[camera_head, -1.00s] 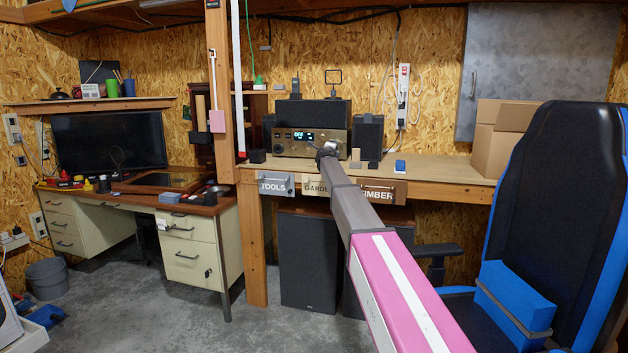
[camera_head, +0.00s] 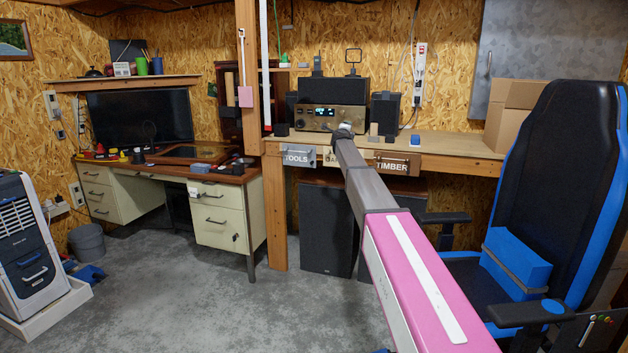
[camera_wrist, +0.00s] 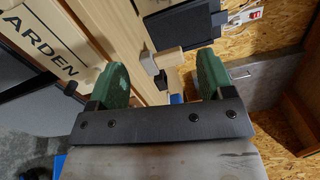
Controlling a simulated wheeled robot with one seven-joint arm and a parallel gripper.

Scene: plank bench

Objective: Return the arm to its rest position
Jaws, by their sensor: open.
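My arm reaches forward in the head view, with my gripper (camera_head: 345,129) at its far end in front of the plank bench (camera_head: 450,146). The fingers are too small to make out there. In the wrist view my gripper (camera_wrist: 163,78) is open, its two green fingertips apart. A wooden block (camera_wrist: 168,60) and a dark block show beyond the gap, on the bench, and nothing appears held. The drawer marked GARDEN (camera_wrist: 45,45) is at the upper left of that view. In the head view my arm hides most of that drawer.
The TOOLS drawer (camera_head: 298,156) and TIMBER drawer (camera_head: 397,163) flank my arm. A blue and black chair (camera_head: 565,180) stands close on the right. A desk (camera_head: 225,220) and a white machine (camera_head: 25,245) are on the left.

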